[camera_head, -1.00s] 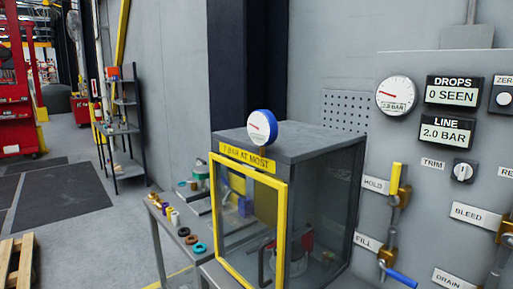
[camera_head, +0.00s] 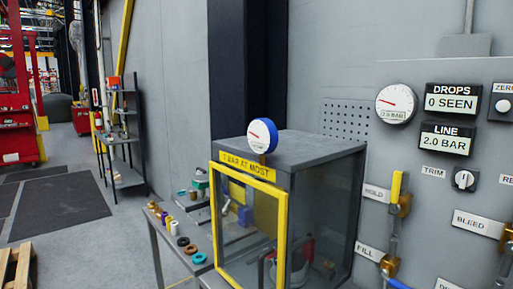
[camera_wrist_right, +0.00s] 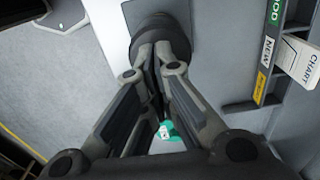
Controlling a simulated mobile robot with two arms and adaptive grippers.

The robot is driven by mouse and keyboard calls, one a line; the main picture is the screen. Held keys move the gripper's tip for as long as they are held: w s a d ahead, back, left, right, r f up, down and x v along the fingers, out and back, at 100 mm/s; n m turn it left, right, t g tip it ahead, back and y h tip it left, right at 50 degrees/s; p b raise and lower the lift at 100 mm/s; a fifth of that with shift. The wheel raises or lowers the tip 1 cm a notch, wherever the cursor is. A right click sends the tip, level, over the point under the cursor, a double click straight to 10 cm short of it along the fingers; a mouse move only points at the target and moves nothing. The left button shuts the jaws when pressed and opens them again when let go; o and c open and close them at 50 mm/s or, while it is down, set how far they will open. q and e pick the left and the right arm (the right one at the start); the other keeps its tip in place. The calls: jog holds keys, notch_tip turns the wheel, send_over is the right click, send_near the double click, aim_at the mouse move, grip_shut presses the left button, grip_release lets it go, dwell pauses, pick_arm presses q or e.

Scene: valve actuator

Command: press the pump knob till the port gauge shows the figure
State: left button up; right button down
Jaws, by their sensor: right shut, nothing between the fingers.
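The pump knob is not clearly identifiable in either view. A round gauge with a blue rim (camera_head: 262,136) stands on top of the yellow-framed cabinet (camera_head: 215,230), and its red needle is too small to read. The LINE display (camera_head: 446,139) reads 2.0 BAR and the DROPS display (camera_head: 457,99) reads 0 SEEN. My right gripper (camera_wrist_right: 160,125) is shut and empty in the right wrist view, with a small green item (camera_wrist_right: 172,133) beyond its fingertips. My left gripper is not in view.
The panel carries a TRIM knob (camera_head: 464,180) and valves with yellow (camera_head: 397,186) and blue handles. A bench with several coloured rings (camera_head: 183,241) stands left of the cabinet. A pallet (camera_head: 17,268) lies at lower left. The right wrist view shows a rack with a chart (camera_wrist_right: 300,63).

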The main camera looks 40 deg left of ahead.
jog(key=shift+f, duration=0.25)
dwell(0.4)
jog(key=shift+s+f+b, duration=0.1)
jog(key=shift+f+b, duration=2.7)
jog(key=shift+f, duration=0.6)
jog(key=shift+r, duration=0.1)
jog(key=shift+r+p, duration=2.15)
jog(key=shift+r, duration=1.35)
jog(key=shift+f, duration=0.1)
jog(key=shift+f+b, duration=1.45)
jog(key=shift+f, duration=0.25)
jog(key=shift+r+p, duration=1.05)
jog(key=shift+r, duration=0.8)
